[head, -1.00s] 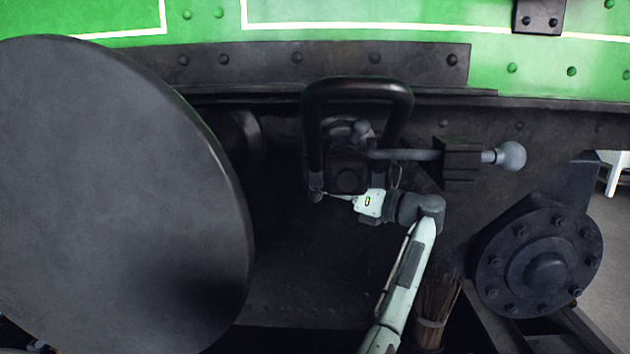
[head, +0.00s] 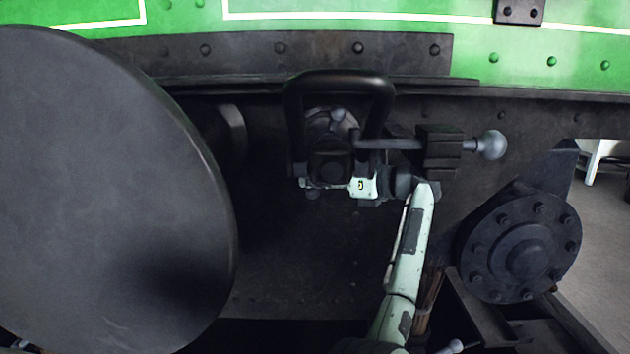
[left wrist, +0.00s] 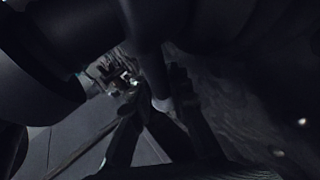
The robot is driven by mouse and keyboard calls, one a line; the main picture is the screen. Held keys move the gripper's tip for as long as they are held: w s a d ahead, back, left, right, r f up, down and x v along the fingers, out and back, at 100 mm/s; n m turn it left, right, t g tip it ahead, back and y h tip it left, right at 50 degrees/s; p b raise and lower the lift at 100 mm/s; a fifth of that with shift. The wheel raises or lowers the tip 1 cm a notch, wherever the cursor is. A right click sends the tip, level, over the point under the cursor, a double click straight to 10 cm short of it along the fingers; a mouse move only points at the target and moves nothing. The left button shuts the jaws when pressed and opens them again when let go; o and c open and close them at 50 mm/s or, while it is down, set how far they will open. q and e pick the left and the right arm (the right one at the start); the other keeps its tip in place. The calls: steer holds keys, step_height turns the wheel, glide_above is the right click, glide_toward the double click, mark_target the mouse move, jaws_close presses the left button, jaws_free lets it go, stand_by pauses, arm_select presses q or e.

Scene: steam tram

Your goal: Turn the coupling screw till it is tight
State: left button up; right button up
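The coupling hangs on the dark buffer beam as a thick black loop (head: 340,82) with the screw block (head: 330,168) inside it. The screw's lever (head: 390,144) sticks out level to the right, through a black block, to a grey ball end (head: 491,145). My left gripper (head: 318,184) is at the lower part of the coupling; its fingers are largely hidden there. In the left wrist view its dark fingers (left wrist: 160,115) stand apart, with a dark rod (left wrist: 148,55) reaching down between them. Whether they touch it is too dark to tell. My right gripper is not in view.
A large round buffer (head: 110,190) fills the left side. A bolted round flange (head: 520,250) stands at the lower right, close to my left arm. The green tram front (head: 400,20) is above. Dark open space lies below the coupling.

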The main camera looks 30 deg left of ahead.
arm_select(q)
steer(key=o, duration=0.5)
steer(key=shift+s+f, duration=0.15)
steer(key=shift+f, duration=0.35)
steer(key=shift+c, duration=0.2)
steer(key=shift+r, duration=0.2)
steer(key=shift+r, duration=0.1)
